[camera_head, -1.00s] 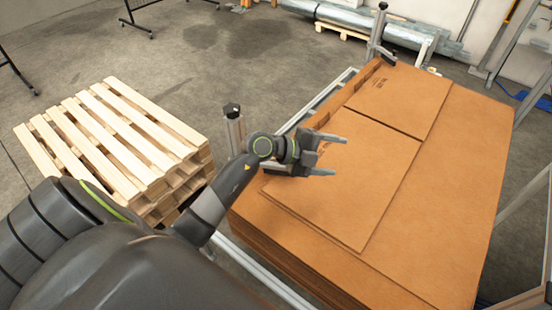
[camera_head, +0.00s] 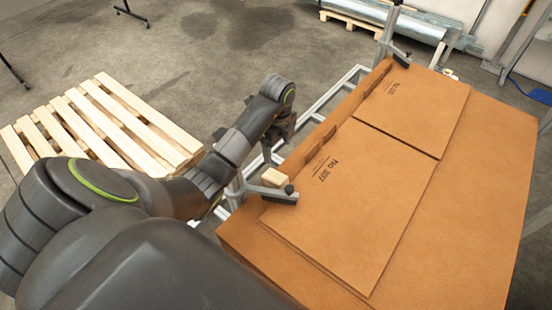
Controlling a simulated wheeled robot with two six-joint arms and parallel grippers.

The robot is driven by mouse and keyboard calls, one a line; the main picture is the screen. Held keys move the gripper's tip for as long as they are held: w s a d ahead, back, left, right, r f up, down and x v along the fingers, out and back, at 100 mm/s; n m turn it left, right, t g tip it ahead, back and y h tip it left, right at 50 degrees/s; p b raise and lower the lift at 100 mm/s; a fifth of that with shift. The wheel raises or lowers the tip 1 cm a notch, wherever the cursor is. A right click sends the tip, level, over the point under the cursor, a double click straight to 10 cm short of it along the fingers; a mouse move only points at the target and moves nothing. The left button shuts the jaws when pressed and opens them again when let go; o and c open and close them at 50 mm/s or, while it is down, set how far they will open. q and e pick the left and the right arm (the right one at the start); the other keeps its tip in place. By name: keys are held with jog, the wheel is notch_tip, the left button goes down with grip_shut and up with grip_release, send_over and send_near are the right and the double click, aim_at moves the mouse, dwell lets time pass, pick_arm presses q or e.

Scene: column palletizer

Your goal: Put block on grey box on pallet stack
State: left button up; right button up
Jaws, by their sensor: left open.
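A small tan block (camera_head: 274,178) sits at the grey metal corner bracket by the near left edge of the brown cardboard stack. A pallet stack (camera_head: 95,125) of pale wood stands on the floor at the left, partly hidden by my arm. I see no clear grey box on the visible part of it. My left gripper (camera_head: 279,134) is open and points down, a little beyond the block in the picture and apart from it. Its fingers are dark and partly hidden by the wrist. My right gripper is not in view.
The tall cardboard stack (camera_head: 470,200) fills the right, with flat printed sheets (camera_head: 345,190) on top. A metal frame (camera_head: 320,105) and an upright post with a bracket (camera_head: 390,35) line its left side. Bare floor lies behind the pallets.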

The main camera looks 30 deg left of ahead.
pick_arm(q)
notch_tip(320, 180, down, 2)
jog(key=s+d+b, duration=0.1)
jog(key=s+b, duration=0.1)
jog(key=b, duration=0.3)
send_over(275, 177)
jog(key=f, duration=0.4)
jog(key=shift+w+d+f, duration=0.1)
jog(key=shift+d+f, duration=0.1)
jog(key=shift+d, duration=0.15)
notch_tip(275, 177, down, 5)
jog(key=b, duration=0.4)
jog(key=shift+d+r+b, duration=0.1)
jog(key=shift+r+b, duration=0.1)
jog(key=shift+b, duration=0.15)
jog(key=shift+f, duration=0.3)
jog(key=shift+f+b, duration=0.35)
jog(key=shift+b, duration=0.25)
jog(key=f+b, duration=0.2)
jog(key=f, duration=0.1)
jog(key=f+b, duration=0.1)
jog(key=b, duration=0.1)
jog(key=shift+a+f, duration=0.15)
jog(key=shift+a, duration=0.25)
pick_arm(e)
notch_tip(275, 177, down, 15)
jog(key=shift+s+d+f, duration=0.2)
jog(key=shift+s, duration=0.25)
